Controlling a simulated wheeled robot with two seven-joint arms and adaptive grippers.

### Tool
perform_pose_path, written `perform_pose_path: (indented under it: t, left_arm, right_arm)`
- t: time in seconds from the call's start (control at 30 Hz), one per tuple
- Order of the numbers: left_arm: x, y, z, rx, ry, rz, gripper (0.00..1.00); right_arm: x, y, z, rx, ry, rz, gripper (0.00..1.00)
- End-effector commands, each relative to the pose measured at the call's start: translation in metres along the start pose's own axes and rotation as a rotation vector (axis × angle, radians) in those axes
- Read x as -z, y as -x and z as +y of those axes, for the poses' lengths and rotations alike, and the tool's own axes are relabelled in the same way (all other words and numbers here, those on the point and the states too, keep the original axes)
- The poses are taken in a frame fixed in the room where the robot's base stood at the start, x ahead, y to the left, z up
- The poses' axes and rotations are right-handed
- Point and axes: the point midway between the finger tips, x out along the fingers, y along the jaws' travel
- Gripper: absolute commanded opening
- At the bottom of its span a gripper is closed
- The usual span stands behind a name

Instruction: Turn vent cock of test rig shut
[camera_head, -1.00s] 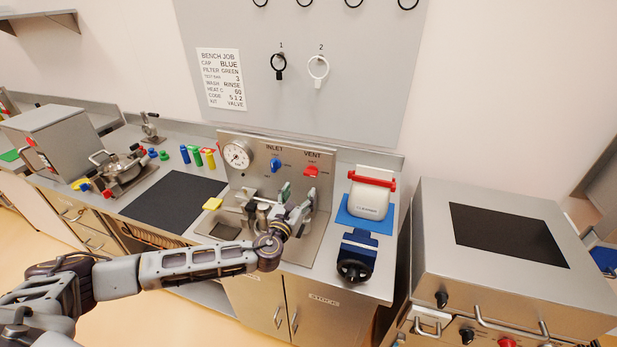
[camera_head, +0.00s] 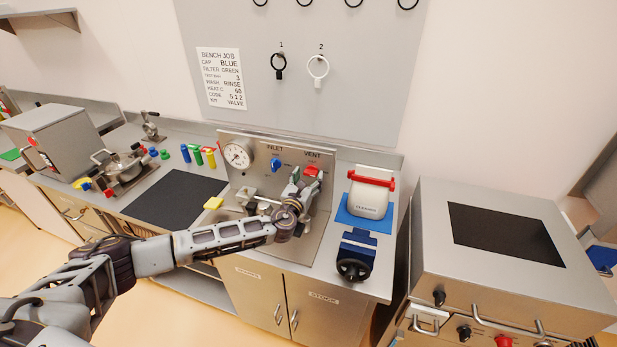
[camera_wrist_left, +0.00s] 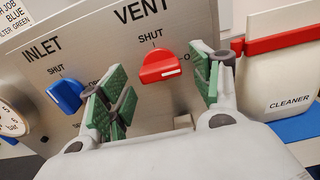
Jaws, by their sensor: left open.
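The test rig panel (camera_head: 236,187) stands upright on the bench with a gauge, an INLET cock and a VENT cock. The red vent cock (camera_wrist_left: 161,66) shows in the left wrist view below the word SHUT, its white pointer mark toward the right, near the O label. It also shows in the head view (camera_head: 313,172). The blue inlet cock (camera_wrist_left: 66,95) is to its left, and also shows in the head view (camera_head: 276,164). My left gripper (camera_wrist_left: 160,95) is open, its green-padded fingers on either side of the vent cock, apart from it. My right gripper is not in view.
A white cleaner container (camera_head: 369,199) with a red top stands on a blue mat (camera_head: 345,215) right of the rig. A blue vise-like device (camera_head: 356,255) is in front.

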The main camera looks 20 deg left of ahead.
Motion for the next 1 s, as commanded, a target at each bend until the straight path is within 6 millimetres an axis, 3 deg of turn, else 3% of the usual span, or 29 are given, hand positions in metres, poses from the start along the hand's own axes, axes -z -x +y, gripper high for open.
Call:
perform_pose_path:
  t: [0.47,0.83,1.0]
  left_arm:
    - [0.0001,-0.0067,-0.0003,0.0,0.0,0.0,0.64]
    - [0.0001,-0.0066,-0.0001,0.0,0.0,0.0,0.19]
    - [0.0002,-0.0066,0.0,0.0,0.005,0.0,0.19]
  right_arm:
    - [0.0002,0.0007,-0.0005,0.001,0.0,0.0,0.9]
    - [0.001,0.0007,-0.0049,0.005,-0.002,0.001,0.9]
    - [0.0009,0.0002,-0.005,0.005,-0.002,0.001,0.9]
